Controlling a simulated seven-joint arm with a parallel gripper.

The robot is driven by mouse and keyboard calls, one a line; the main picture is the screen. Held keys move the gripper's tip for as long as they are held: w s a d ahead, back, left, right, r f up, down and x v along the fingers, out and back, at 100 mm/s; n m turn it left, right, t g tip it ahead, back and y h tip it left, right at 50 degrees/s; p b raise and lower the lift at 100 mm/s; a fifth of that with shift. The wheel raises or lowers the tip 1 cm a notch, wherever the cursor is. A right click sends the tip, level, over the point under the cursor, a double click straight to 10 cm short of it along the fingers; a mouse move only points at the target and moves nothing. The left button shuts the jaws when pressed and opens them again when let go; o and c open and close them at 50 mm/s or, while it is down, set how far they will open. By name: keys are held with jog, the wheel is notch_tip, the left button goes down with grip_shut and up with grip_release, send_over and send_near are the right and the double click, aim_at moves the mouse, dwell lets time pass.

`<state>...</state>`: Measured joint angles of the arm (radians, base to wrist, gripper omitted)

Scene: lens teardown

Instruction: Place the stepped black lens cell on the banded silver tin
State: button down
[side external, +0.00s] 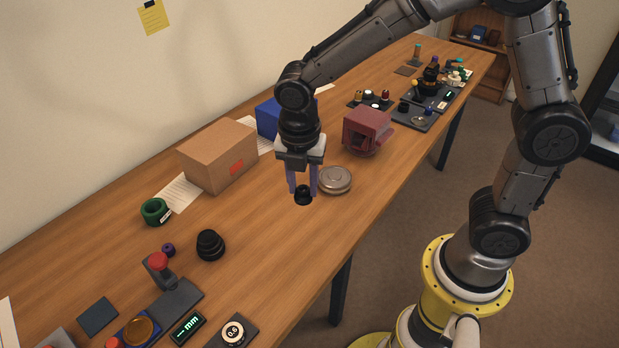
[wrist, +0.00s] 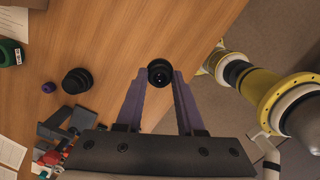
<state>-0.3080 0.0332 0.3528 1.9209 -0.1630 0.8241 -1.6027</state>
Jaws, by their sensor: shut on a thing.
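My gripper (side external: 303,188) is shut on a small black round part that I take to be the stepped black lens cell (side external: 303,197). In the wrist view the lens cell (wrist: 160,72) sits between the purple fingertips of my gripper (wrist: 160,80), with glass in its middle. The banded silver tin (side external: 334,180) stands on the table just right of the held cell in the side view, its flat lid bare. The cell appears apart from the tin; its height over the table is hard to tell. The tin is not in the wrist view.
A larger stepped black part (side external: 210,246) stands on the table to the left, near a small purple ring (side external: 168,250) and a green ring (side external: 156,211). A cardboard box (side external: 218,157) and a maroon block-shaped thing (side external: 367,130) stand behind. The wood around the tin's front is clear.

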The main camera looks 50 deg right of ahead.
jog(key=s+d+r+m, duration=0.3)
jog(key=s+d, duration=0.6)
jog(key=d, duration=0.5)
send_over(335, 175)
jog(key=f, duration=0.9)
jog(key=shift+s+a, duration=0.25)
jog(key=shift+a, duration=0.05)
jog(key=shift+w+f, duration=0.2)
jog(key=shift+f, duration=1.55)
jog(key=shift+f, duration=0.15)
jog(key=c, duration=0.5)
grip_release()
